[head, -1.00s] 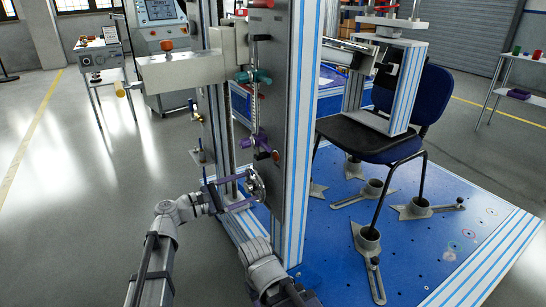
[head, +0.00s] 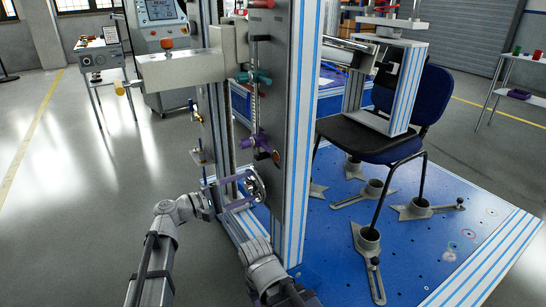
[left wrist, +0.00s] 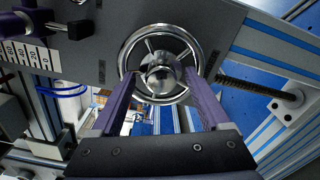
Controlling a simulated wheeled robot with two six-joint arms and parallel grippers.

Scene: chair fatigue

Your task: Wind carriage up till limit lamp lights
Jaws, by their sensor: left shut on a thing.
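A chrome handwheel (head: 256,184) sits on the side of the grey upright panel (head: 273,90). My left gripper (head: 249,188) is shut on it. In the left wrist view the purple fingers (left wrist: 160,78) lie on both sides of the handwheel's round hub (left wrist: 163,72), within the rim's width. A pale, box-shaped carriage arm (head: 180,70) extends left from the upright. I cannot tell which fitting is the limit lamp or whether it is lit. My right arm shows near the column's foot, but its gripper's fingers are hidden.
A purple clamp (head: 261,141) and teal fittings (head: 254,76) sit above the handwheel. A blue base plate (head: 420,240) holds a chair (head: 385,135) at right. A threaded rod (left wrist: 255,88) runs beside the wheel. Open floor lies at left.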

